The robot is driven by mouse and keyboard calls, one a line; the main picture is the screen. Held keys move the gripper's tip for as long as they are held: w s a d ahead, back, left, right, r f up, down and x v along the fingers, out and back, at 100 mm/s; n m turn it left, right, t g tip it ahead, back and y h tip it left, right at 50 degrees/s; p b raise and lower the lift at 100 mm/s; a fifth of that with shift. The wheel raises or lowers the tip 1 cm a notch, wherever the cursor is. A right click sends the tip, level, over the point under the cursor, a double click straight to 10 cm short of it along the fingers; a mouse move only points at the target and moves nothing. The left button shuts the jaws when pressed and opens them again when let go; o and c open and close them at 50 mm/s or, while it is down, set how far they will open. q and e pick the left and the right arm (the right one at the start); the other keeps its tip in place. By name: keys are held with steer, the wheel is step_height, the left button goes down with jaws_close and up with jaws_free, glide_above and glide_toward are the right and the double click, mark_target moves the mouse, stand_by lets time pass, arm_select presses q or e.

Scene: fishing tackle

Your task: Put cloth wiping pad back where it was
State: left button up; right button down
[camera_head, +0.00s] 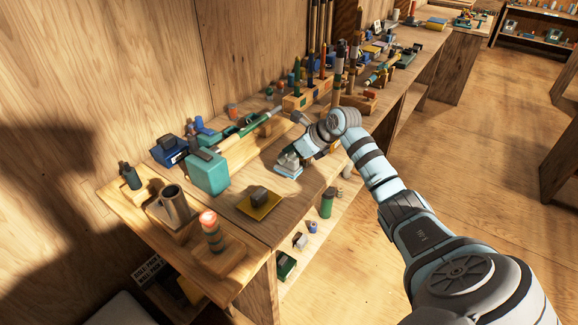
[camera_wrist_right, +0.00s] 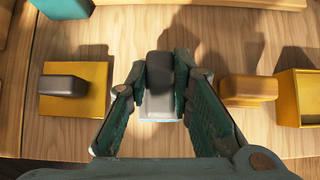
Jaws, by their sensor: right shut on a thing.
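The held pad has a grey handle (camera_wrist_right: 160,72) and a pale, light-blue-edged base (camera_wrist_right: 157,108); I take it for the cloth wiping pad. It also shows in the head view as a light blue pad (camera_head: 287,170) near the bench's front edge. My right gripper (camera_wrist_right: 160,85) is shut on its grey handle, one finger on each side. The pad is low over the wooden bench; I cannot tell if it touches. My left gripper is not in view.
A yellow pad with a dark block (camera_head: 258,203) lies to the left on the bench. In the wrist view, another yellow piece (camera_wrist_right: 248,88) and a yellow box (camera_wrist_right: 300,112) are to the right. A teal box (camera_head: 207,172) stands behind. Bare wood surrounds the held pad.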

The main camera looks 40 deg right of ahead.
mark_target(289, 165)
steer(key=f, duration=0.3)
steer(key=shift+s, duration=0.35)
steer(key=shift+w+f, duration=0.2)
steer(key=shift+w, duration=0.1)
steer(key=c, duration=1.8)
jaws_free()
steer(key=shift+f, duration=0.1)
steer(key=o, duration=0.4)
steer(key=shift+s, duration=0.15)
